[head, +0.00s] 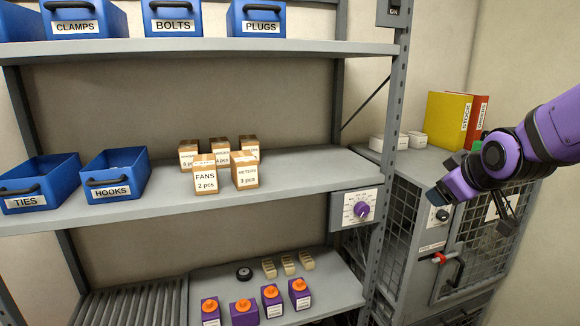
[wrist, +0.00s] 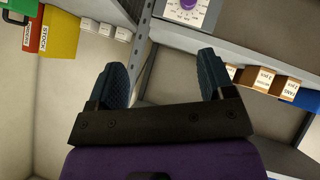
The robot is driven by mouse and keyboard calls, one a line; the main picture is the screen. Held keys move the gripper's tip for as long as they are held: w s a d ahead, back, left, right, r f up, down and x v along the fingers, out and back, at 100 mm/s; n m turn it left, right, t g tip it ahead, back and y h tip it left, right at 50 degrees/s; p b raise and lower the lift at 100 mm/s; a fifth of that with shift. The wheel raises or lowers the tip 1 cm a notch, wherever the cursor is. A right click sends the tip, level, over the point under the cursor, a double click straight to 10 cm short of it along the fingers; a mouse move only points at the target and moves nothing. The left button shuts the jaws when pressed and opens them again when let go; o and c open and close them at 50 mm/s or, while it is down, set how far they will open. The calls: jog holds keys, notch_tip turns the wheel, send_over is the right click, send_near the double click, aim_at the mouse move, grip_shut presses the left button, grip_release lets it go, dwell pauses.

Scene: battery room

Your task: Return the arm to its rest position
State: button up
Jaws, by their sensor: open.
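My purple arm comes in from the right edge in the head view. My gripper (head: 474,197) hangs in the air in front of the grey mesh cabinet, to the right of the shelf rack. In the wrist view its two dark blue fingers (wrist: 163,85) stand well apart with nothing between them. The gripper is open and empty, and it touches nothing that I can see. The wrist view appears upside down.
The shelf rack (head: 300,178) holds blue bins (head: 114,177), small cartons (head: 205,178) and purple boxes with orange knobs (head: 271,303). A dial panel (head: 357,209) sits on its post. Yellow and red binders (head: 447,119) stand on the mesh cabinet (head: 398,240).

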jog(key=s+a+r+m+g, duration=0.1)
jog(key=s+r+m+g, duration=0.1)
jog(key=s, duration=0.9)
jog(key=s+r+m+g, duration=0.2)
jog(key=s+m, duration=0.2)
jog(key=s, duration=0.7)
jog(key=shift+s+a+g, duration=0.35)
jog(key=shift+g, duration=0.05)
jog(key=shift+r, duration=0.1)
